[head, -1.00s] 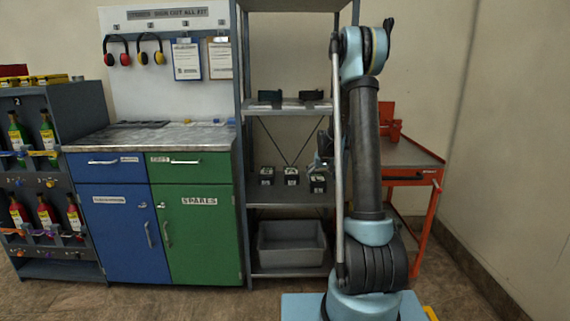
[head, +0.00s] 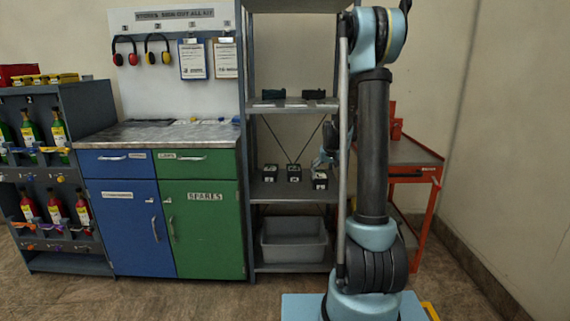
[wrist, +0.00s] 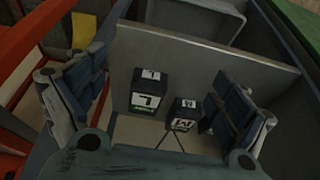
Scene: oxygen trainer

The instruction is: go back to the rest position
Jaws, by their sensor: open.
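My gripper (wrist: 160,88) is open and empty in the wrist view, one dark finger pad on the left and one on the right. Two small dark boxes with white-and-green labels show beyond the fingers: an L box (wrist: 149,90) and an M box (wrist: 182,112). In the head view several such boxes (head: 294,173) stand in a row on the middle shelf. My arm rises at the right of the head view.
The grey shelf unit (head: 262,196) holds a grey bin (head: 292,241) low down and dark items (head: 272,96) higher up. An orange cart (head: 412,150) stands right of it. Blue and green cabinets (head: 195,230) and a bottle rack (head: 85,119) stand left. Open floor lies in front.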

